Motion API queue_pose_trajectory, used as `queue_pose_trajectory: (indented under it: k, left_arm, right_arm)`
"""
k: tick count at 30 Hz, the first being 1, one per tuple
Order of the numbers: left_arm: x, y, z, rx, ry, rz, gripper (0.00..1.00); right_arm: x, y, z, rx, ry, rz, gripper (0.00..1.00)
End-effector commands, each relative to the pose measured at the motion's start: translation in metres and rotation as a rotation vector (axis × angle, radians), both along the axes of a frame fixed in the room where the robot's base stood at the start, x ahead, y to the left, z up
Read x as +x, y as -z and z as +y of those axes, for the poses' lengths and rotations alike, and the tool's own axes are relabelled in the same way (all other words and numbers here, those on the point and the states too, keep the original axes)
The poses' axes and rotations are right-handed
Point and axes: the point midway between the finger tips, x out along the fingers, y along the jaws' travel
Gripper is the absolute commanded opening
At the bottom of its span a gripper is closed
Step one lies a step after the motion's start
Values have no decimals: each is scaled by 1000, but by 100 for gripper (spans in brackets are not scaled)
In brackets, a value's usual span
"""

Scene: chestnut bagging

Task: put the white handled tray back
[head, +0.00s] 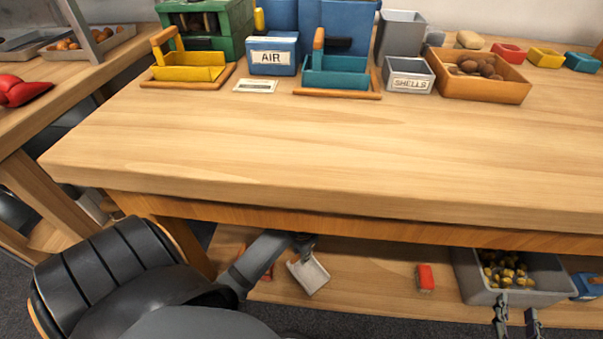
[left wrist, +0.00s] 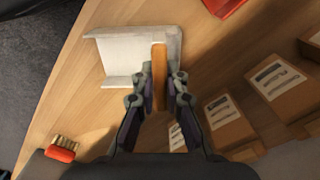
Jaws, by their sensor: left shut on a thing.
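The white handled tray (head: 309,276) is low under the workbench, at the lower shelf. In the left wrist view the white tray (left wrist: 130,58) lies ahead of the fingers with its open side to the left, and its wooden handle (left wrist: 159,80) runs back between them. My left gripper (head: 303,243) is shut on that handle; the left wrist view shows its fingers (left wrist: 158,88) on both sides. I cannot tell whether the tray touches the shelf. My right gripper (head: 516,308) is at the lower right, fingers apart and empty, in front of a grey bin.
The grey bin (head: 465,280) on the lower shelf (head: 370,290) holds yellowish-brown pieces. A red block (head: 425,278) lies on the shelf. Labelled cardboard boxes (left wrist: 228,120) and a red-handled brush (left wrist: 62,148) flank my left gripper. The workbench (head: 300,150) overhangs; yellow and teal trays stand on top.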

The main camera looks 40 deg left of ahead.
Motion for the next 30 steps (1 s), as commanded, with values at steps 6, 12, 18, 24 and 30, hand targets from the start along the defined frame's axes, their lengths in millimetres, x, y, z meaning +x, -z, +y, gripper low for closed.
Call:
queue_pose_trajectory:
  k: [6, 12, 18, 24, 30]
  left_arm:
    - [0, 1, 0, 0, 0, 0, 0]
    - [0, 1, 0, 0, 0, 0, 0]
    - [0, 2, 0, 0, 0, 0, 16]
    - [0, 2, 0, 0, 0, 0, 34]
    - [0, 2, 0, 0, 0, 0, 34]
  right_arm:
    - [2, -7, 0, -1, 1, -29, 40]
    - [1, -5, 0, -1, 0, -19, 40]
    - [-1, 2, 0, 0, 0, 6, 40]
    - [-1, 2, 0, 0, 0, 7, 40]
    - [-1, 2, 0, 0, 0, 6, 40]
